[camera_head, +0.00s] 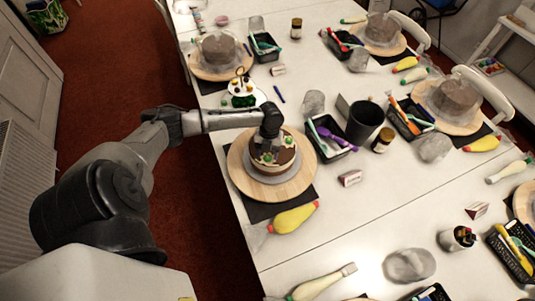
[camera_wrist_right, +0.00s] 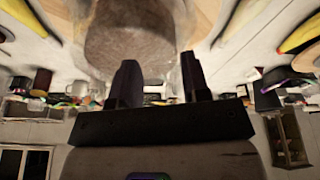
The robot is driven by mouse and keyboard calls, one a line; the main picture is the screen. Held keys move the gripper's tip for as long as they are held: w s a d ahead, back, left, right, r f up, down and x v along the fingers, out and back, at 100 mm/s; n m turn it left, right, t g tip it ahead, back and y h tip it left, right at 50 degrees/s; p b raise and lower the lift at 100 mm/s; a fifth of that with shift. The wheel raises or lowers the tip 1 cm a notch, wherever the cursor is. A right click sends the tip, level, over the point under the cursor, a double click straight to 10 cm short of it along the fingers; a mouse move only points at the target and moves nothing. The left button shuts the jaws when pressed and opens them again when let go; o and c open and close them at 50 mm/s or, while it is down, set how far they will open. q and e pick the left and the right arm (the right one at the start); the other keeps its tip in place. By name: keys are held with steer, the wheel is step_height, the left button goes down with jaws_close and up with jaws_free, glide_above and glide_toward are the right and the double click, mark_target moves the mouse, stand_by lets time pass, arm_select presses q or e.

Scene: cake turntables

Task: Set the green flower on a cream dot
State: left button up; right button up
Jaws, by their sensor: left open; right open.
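A small brown cake (camera_head: 286,157) with a pale band stands on a round wooden turntable (camera_head: 240,169). Green flowers show on its top, one near the right rim (camera_head: 289,142) and one near the front (camera_head: 267,157). Cream dots are too small to tell clearly. My left gripper (camera_head: 267,149) points down over the cake top, and its fingertips are close to the front flower; whether they touch it I cannot tell. It is open and hides part of the top. My right gripper (camera_wrist_right: 159,80) is open and empty in the right wrist view.
A white holder (camera_head: 241,98) with green pieces stands behind the cake. A black tool tray (camera_head: 329,148), dark cup (camera_head: 364,121) and jar (camera_head: 382,140) stand to the right. A yellow piping bag (camera_head: 294,219) lies in front. Other covered cakes stand farther off.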

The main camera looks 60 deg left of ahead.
arm_select(q)
steer(key=v, duration=1)
steer(key=s+d+f+n+t, duration=0.1)
steer(key=s+d+f+n, duration=0.35)
steer(key=d, duration=0.55)
steer(key=s+d+f+n+t, duration=0.1)
steer(key=s+d+f+n, duration=0.3)
steer(key=d, duration=0.6)
steer(key=s+d+r+n+t+y, duration=0.1)
steer(key=s+d+r+n, duration=0.1)
steer(key=s+n, duration=0.3)
steer(key=s+d+r+n+t+y, duration=0.1)
steer(key=s+d+n, duration=0.3)
steer(key=n, duration=0.6)
steer(key=shift+s+r+t, duration=0.7)
steer(key=shift+s+t, duration=0.1)
steer(key=shift+s, duration=0.2)
